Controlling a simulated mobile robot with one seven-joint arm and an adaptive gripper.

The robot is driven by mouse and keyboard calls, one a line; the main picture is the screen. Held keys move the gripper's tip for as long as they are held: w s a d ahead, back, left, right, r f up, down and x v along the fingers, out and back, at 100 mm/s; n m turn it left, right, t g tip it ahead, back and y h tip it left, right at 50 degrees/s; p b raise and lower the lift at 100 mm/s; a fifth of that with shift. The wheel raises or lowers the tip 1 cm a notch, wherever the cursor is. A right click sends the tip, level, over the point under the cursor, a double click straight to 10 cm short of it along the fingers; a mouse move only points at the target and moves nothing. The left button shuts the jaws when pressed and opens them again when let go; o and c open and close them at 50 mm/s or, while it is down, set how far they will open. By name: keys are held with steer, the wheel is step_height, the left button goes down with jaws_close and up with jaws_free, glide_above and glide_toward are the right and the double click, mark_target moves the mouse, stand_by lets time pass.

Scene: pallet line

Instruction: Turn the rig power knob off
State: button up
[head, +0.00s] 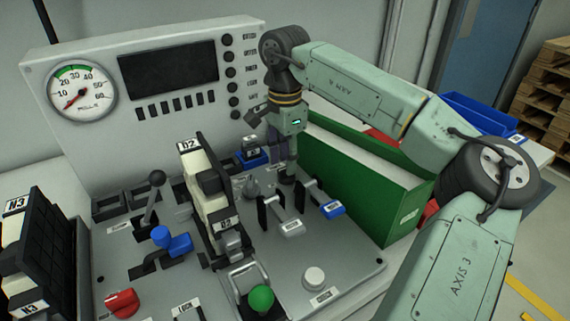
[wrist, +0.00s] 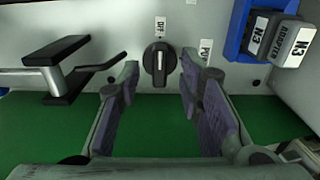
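A black rotary knob (wrist: 159,64) sits on the grey panel in the wrist view. Its grip bar stands vertical in the picture, with a white mark at its upper end beside a small label (wrist: 160,25) that appears to read OFF. A second, partly hidden label (wrist: 205,50) is at its right. My gripper (wrist: 159,78) is open, one fingertip on each side of the knob with gaps visible. In the head view my gripper (head: 284,172) points down at the back right of the panel. There the knob is hidden or cannot be made out.
A blue holder (wrist: 236,28) with N3-marked blocks is right of the knob in the wrist view, and a lever handle (wrist: 58,65) left. In the head view a green bin (head: 345,185) stands right of my gripper. A blue-tipped lever (head: 331,209) and grey lever (head: 290,227) stand in front.

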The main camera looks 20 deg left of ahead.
mark_target(285, 168)
step_height(285, 168, up, 10)
stand_by(0.3)
steer(key=shift+f, duration=0.1)
